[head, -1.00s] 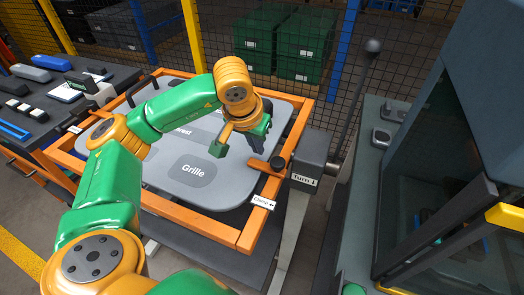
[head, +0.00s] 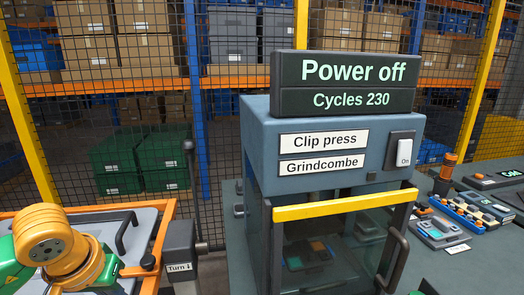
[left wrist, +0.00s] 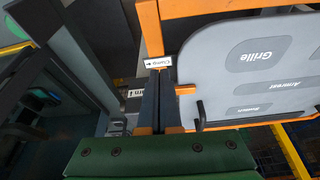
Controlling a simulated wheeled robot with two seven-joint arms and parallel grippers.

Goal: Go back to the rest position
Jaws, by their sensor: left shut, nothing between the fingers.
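My left arm enters the head view at the lower left, its orange wrist (head: 50,242) over the grey door panel (head: 152,222). In the left wrist view my left gripper (left wrist: 158,102) is shut and empty, with its dark fingers together. Behind the fingers lie the grey panel (left wrist: 285,72), labelled Grille and Armrest, and the white Clamp label (left wrist: 158,62). Whether the fingers touch anything cannot be told. My right gripper is not in view.
An orange frame (head: 163,238) surrounds the panel, with a black handle (head: 126,232) and clamp knob (head: 148,262). The Turn post (head: 181,250) stands beside it. The clip press (head: 335,150) reads Power off, Cycles 230. Mesh fencing lies behind.

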